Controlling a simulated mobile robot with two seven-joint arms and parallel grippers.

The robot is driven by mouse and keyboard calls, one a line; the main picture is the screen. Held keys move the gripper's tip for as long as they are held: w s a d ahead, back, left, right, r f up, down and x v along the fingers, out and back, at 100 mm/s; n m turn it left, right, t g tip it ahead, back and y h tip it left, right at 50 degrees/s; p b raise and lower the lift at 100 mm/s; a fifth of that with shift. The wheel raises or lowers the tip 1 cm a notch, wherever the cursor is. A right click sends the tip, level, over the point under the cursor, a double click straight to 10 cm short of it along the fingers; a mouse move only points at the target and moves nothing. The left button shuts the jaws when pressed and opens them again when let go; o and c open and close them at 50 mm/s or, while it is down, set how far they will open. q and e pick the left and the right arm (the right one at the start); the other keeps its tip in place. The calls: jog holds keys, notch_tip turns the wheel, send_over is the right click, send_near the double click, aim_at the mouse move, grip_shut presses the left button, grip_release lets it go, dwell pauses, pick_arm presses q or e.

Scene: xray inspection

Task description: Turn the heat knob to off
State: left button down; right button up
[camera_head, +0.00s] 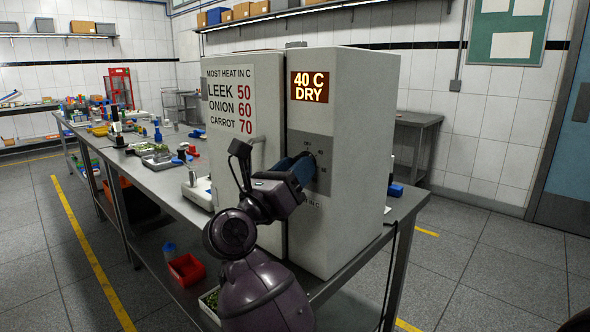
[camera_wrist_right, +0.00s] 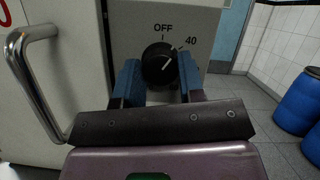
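The heat knob (camera_wrist_right: 158,64) is a black round knob on the grey dial panel of a white drying cabinet (camera_head: 345,110). In the right wrist view its white pointer line tilts up and right, toward the 40 mark, and OFF is printed above it. The cabinet display (camera_head: 310,87) reads "40 C DRY". My right gripper (camera_head: 303,168) is at the dial panel. In the right wrist view its two blue fingers (camera_wrist_right: 158,80) stand either side of the knob, with small gaps visible. In the head view the gripper largely hides the knob. My left gripper is not in view.
A curved metal handle (camera_wrist_right: 34,75) is on the cabinet left of the knob. A sign (camera_head: 230,100) lists leek 50, onion 60 and carrot 70. The cabinet stands on a long metal table (camera_head: 160,183) with several tools. Blue barrels (camera_wrist_right: 297,100) stand at right.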

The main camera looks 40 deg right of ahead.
jog(key=c, duration=0.3)
pick_arm(q)
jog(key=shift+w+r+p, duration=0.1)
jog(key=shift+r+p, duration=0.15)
jog(key=shift+p, duration=0.1)
pick_arm(e)
jog(key=shift+r, duration=0.1)
pick_arm(q)
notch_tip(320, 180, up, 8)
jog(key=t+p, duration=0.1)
jog(key=p, duration=0.8)
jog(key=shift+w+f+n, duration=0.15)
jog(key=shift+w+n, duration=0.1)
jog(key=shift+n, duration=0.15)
pick_arm(e)
jog(key=n+t, duration=0.1)
jog(key=n, duration=0.2)
jog(key=n+t+y, duration=0.1)
jog(key=n, duration=0.2)
jog(key=n+t, duration=0.1)
jog(key=n, duration=0.1)
jog(key=shift+s+r+n+t+y, duration=0.1)
jog(key=shift+s+n+t+y, duration=0.1)
jog(key=shift+n+t+y, duration=0.2)
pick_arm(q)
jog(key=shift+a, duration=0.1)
pick_arm(e)
jog(key=o, duration=0.9)
